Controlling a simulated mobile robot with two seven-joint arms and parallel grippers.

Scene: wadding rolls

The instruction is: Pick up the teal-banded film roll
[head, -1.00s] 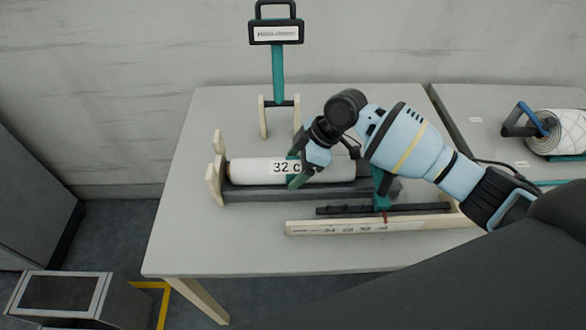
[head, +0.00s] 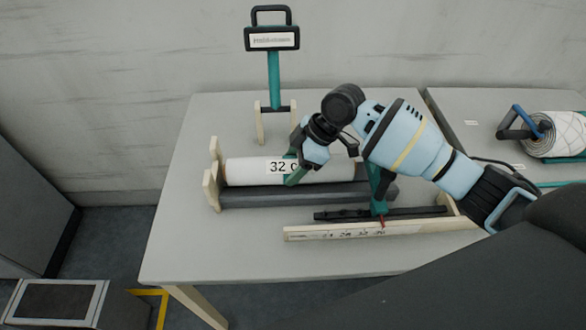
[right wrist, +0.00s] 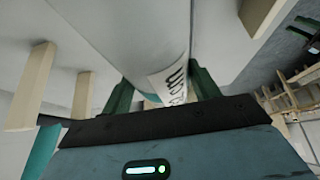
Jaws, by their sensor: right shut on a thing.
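The film roll (head: 245,172) is a long white cylinder with a label reading "32 c", partly covered by my gripper. It lies level along a dark grey cradle with pale end posts (head: 211,188) on the table. My right gripper (head: 293,178) is shut on the roll near its middle, beside the label. In the right wrist view my fingers (right wrist: 162,90) stand on either side of the roll (right wrist: 150,35), and a bit of teal band (right wrist: 152,98) shows between them. I cannot tell if the roll is clear of the cradle. My left gripper is not in view.
A teal stand with a black sign (head: 272,39) rises behind the roll. A pale lettered rail (head: 340,232) lies in front of it. Another roll with quilted wrapping (head: 565,133) lies on the right-hand table. The table's front left (head: 190,255) is clear.

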